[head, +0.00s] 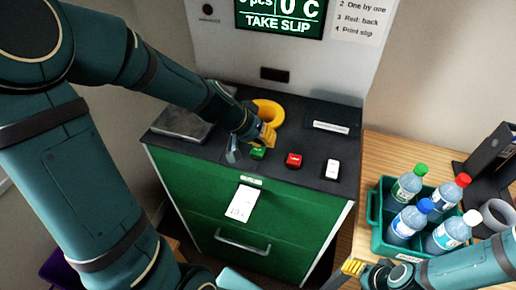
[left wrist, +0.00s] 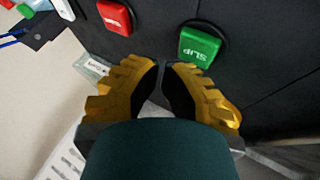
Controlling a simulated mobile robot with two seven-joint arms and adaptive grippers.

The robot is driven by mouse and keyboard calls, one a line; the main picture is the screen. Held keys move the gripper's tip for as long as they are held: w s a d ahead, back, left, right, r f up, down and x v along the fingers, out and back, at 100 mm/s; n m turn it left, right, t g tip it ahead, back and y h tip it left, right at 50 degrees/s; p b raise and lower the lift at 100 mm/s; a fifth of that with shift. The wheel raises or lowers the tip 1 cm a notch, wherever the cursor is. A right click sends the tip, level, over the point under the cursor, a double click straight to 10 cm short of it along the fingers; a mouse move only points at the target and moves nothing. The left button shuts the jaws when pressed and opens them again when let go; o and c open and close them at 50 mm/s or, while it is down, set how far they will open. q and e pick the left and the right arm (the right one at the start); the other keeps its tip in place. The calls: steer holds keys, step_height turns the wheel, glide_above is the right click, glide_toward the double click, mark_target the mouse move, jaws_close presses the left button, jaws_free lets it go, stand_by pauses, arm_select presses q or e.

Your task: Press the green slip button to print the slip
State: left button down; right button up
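The green slip button (head: 258,153) sits on the machine's dark top. In the left wrist view the green button (left wrist: 198,47) reads "SLIP". My left gripper (head: 267,137) is beside it, with its yellow fingertips (left wrist: 163,65) together and nothing between them. The tips look just short of the button, apart from it. A white printed slip (head: 241,204) hangs at the green front below the button; part of it also shows in the left wrist view (left wrist: 92,66). The screen (head: 280,17) reads "TAKE SLIP". My right gripper (head: 352,267) is low at the right; its opening is unclear.
A red button (head: 293,160) and a white one (head: 332,169) lie right of the green button. A yellow ring (head: 268,112) stands behind it. A green crate (head: 376,232) with several bottles sits on the wooden table (head: 388,153) at the right. A grey plate (head: 181,124) is at left.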

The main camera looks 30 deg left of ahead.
mark_target(264, 150)
arm_select(q)
steer(key=shift+r+p, duration=1.95)
steer(key=shift+r, duration=0.6)
steer(key=shift+f, duration=0.1)
